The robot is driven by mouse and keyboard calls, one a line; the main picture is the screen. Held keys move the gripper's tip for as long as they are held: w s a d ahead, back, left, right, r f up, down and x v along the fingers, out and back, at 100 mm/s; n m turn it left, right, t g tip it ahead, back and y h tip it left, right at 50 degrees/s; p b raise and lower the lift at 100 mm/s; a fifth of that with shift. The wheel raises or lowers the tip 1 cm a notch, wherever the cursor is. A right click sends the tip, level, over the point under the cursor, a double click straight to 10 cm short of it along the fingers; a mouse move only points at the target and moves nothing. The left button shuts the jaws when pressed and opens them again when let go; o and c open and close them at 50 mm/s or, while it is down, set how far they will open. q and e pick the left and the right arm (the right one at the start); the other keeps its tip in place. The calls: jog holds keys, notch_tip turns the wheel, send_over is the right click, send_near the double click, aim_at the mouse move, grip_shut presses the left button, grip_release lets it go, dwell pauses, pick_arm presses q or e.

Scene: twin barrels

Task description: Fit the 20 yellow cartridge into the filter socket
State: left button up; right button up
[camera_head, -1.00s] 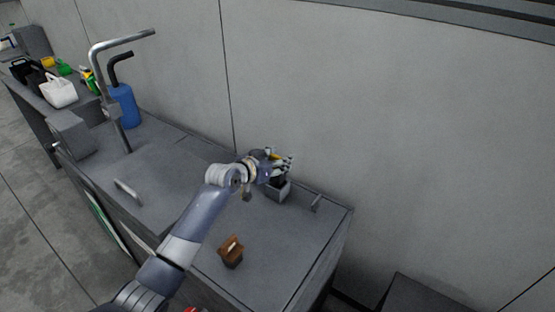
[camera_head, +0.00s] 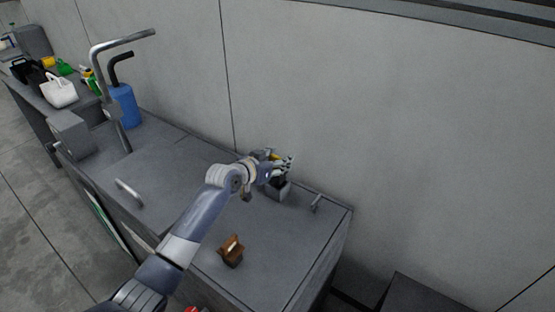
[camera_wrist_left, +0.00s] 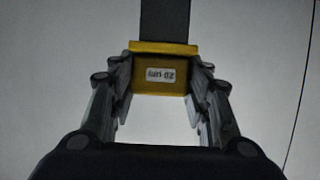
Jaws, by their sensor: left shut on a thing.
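The yellow cartridge (camera_wrist_left: 160,72) is between the fingers of my left gripper in the left wrist view, with a white label that reads "20 um" upside down. A dark block or shaft (camera_wrist_left: 165,20) extends from its far side. In the head view my left gripper (camera_head: 281,167) is shut on the cartridge, of which only a bit of yellow (camera_head: 274,156) shows. It is just above a small grey box-like fixture (camera_head: 279,192) near the wall; I cannot tell whether they touch. Whether this fixture is the filter socket is unclear. My right gripper is not in view.
A brown block with a dark base (camera_head: 231,251) stands on the grey bench (camera_head: 290,240) near the front. A blue cylinder (camera_head: 124,106), a bent metal pipe (camera_head: 122,42) and a white container (camera_head: 59,92) are to the left. The bench's right end is mostly clear.

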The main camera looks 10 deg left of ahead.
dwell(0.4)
pick_arm(q)
jog(key=shift+f+b, duration=0.85)
jog(key=shift+f, duration=0.5)
jog(key=shift+f+b, duration=1.2)
jog(key=shift+f, duration=0.45)
jog(key=o, duration=1.2)
jog(key=shift+c, duration=0.2)
jog(key=shift+s, duration=0.1)
jog(key=v, duration=1.2)
jog(key=shift+a, duration=0.1)
